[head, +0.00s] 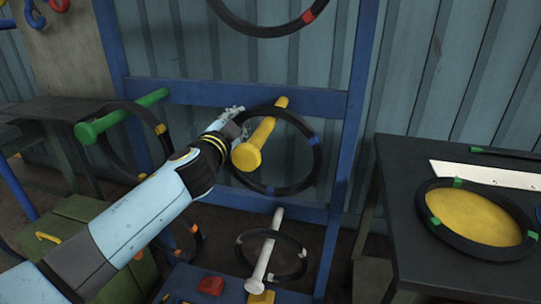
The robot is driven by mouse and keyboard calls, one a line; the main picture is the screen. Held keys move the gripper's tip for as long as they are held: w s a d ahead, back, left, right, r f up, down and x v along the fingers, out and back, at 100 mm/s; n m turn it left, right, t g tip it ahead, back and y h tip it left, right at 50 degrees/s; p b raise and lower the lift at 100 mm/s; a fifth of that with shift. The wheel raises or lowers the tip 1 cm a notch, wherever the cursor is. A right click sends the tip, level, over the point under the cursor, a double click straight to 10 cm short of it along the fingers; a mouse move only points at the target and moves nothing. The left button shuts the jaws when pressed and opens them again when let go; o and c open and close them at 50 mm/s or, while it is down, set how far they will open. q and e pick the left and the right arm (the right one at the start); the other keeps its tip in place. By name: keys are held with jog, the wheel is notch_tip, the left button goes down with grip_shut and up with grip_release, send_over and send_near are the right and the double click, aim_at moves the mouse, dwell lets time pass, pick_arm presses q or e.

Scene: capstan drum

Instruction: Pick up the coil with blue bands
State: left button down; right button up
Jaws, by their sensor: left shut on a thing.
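The coil with blue bands (319,160) is a black ring that hangs around the yellow peg (262,135) on the blue frame. Blue bands show on its right side and at its bottom. My left gripper (238,122) is shut on the upper left part of the coil, just left of the peg. The fingers are small and partly hidden behind my wrist, which also covers part of the coil's left side. My right gripper is not in view.
A green peg (118,118) on the left and a white peg (263,254) below carry other black coils. A red-banded coil (262,32) hangs above. On the dark table (405,195) at right, a green-banded coil (447,233) lies around a yellow disc.

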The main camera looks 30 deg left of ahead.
pick_arm(q)
jog(key=shift+r, duration=0.25)
notch_tip(320, 180, up, 10)
jog(key=p, duration=0.5)
jog(key=shift+f, duration=0.1)
jog(key=shift+d, duration=0.1)
